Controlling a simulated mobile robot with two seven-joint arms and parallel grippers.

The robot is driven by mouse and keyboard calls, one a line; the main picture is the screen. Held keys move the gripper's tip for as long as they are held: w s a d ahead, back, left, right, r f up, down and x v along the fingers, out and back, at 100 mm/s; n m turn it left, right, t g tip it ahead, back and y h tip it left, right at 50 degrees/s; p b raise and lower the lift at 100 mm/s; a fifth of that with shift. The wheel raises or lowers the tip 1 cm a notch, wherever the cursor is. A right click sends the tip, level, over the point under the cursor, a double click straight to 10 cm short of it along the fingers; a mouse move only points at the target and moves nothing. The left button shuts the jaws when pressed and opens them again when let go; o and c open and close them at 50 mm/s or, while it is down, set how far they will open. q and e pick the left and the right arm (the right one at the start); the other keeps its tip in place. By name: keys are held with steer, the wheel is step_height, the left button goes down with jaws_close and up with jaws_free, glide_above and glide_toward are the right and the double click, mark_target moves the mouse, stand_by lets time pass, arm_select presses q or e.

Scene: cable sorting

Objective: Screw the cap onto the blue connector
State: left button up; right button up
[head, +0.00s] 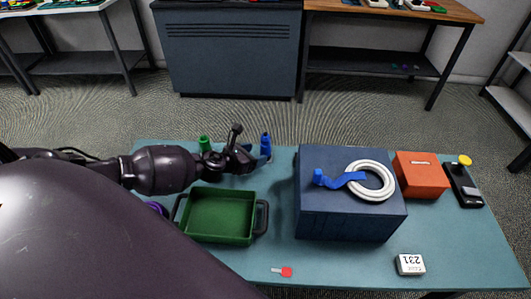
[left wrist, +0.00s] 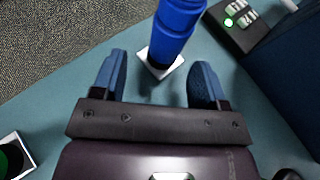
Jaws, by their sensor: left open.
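A blue upright cylinder (head: 266,144), which looks like the blue connector, stands at the table's far side. In the left wrist view the blue cylinder (left wrist: 178,35) stands on a small white square plate (left wrist: 161,64). My left gripper (head: 258,159) is open beside it, with its two fingers (left wrist: 158,82) spread and nothing between them. The cylinder is just beyond the fingertips, apart from them. I cannot make out a separate cap. Another blue end piece (head: 319,177) joins a blue strap and a white cable coil (head: 370,192) on the dark blue box. My right gripper is not in view.
A green cylinder (head: 204,143) stands behind my left arm. A green tray (head: 220,240) with dark handles sits in front. The dark blue box (head: 345,222) is close on the right. An orange box (head: 420,182) and a red-headed key (head: 286,272) also lie on the table (head: 340,266).

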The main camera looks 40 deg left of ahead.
mark_target(262, 153)
arm_select(q)
steer(key=x, duration=0.4)
steer(key=shift+w+d+f+b, duration=0.1)
steer(key=shift+d+f+b, duration=0.05)
steer(key=shift+d+b, duration=0.2)
steer(key=shift+w+f, duration=0.1)
steer(key=shift+w, duration=0.25)
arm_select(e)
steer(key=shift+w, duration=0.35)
arm_select(q)
steer(key=shift+c, duration=0.3)
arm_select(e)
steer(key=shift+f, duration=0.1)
arm_select(q)
steer(key=c, duration=1)
steer(key=shift+c, duration=0.2)
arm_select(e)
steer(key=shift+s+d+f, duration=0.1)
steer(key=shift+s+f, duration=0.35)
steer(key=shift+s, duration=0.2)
